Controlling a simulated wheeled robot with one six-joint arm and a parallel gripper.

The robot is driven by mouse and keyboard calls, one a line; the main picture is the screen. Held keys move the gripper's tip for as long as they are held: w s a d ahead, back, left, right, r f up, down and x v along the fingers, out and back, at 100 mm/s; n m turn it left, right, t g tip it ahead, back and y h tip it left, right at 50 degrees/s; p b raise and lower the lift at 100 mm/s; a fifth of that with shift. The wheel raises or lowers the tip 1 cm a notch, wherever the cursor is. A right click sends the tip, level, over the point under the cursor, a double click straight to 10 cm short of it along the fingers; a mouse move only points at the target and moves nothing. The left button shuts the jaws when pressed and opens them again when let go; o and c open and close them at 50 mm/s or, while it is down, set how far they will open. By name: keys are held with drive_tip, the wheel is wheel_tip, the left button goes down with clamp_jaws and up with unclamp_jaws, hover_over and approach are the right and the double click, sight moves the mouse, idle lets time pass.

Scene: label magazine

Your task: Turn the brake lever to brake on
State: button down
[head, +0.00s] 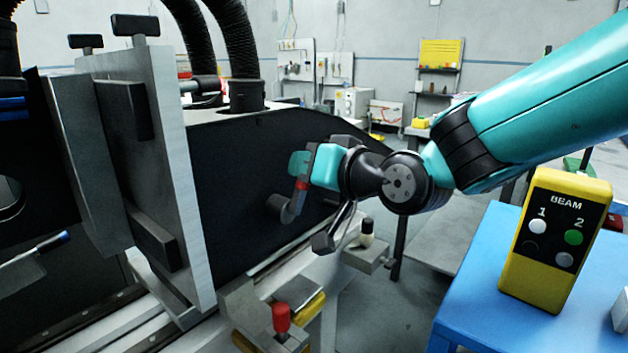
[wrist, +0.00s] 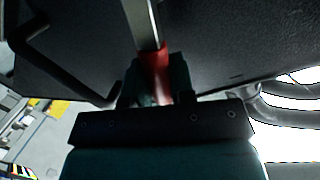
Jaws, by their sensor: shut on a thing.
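The brake lever (head: 291,209) is on the side of the black machine panel, a grey arm with a red grip. In the head view it stands roughly upright, its red part rising from the grey arm into my gripper (head: 303,166). My gripper is shut on the red grip. In the wrist view the lever's bare metal shaft (wrist: 139,22) runs up from the red grip between my fingers (wrist: 153,92). The fingers hide part of the grip. I cannot read any brake on or off marking.
The black panel (head: 235,165) is close behind the lever. A thick grey plate (head: 170,165) stands to the left. A red knob (head: 281,317) stands below on the rail. A blue table (head: 475,290) with a yellow BEAM box (head: 555,240) is at the right.

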drive_tip(key=shift+s+a+r+n+t+b, duration=0.2)
drive_tip(key=shift+s+a+n+b, duration=0.2)
drive_tip(key=shift+n+b, duration=0.35)
drive_tip(key=shift+s+a+r+n+t+b, duration=0.1)
drive_tip(key=shift+s+a+n+t+b, duration=0.2)
drive_tip(key=shift+s+n+b, duration=0.4)
drive_tip(key=shift+s+a+r+n+t+b, duration=0.1)
drive_tip(key=shift+s+a+n+b, duration=0.25)
drive_tip(key=shift+n+b, duration=0.5)
drive_tip(key=shift+a, duration=0.1)
drive_tip(key=c, duration=1)
unclamp_jaws()
drive_tip(key=shift+o, duration=0.2)
